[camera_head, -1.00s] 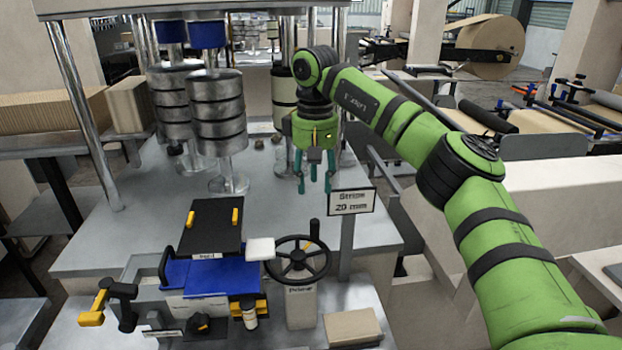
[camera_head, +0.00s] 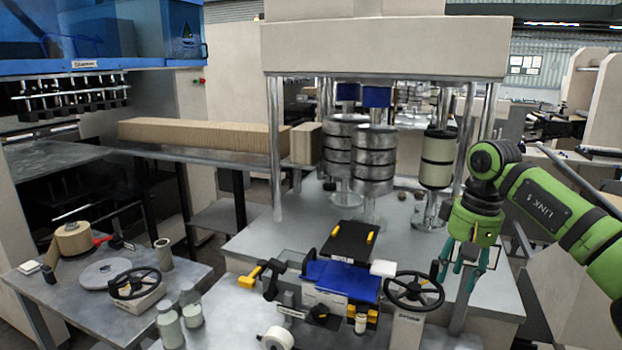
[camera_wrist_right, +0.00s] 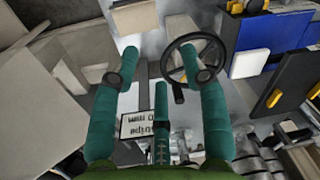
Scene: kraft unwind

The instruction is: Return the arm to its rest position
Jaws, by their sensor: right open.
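My right gripper (camera_head: 468,272) is at the right in the head view, on a green arm that comes in from the right edge. Its teal fingers point down and stand apart with nothing between them. In the right wrist view the fingers (camera_wrist_right: 165,70) are also spread and empty, with the black handwheel (camera_wrist_right: 195,62) and the label sign (camera_wrist_right: 138,125) beyond them. In the head view the gripper hangs to the right of the handwheel (camera_head: 413,290), in front of the sign post. My left gripper is not in view.
A grey machine table (camera_head: 285,240) holds metal roller stacks (camera_head: 374,165) and a blue block with a black plate (camera_head: 347,243). A side table (camera_head: 215,283) at the left carries a tape roll, a disc, a second handwheel and jars. Open room lies around the gripper's right side.

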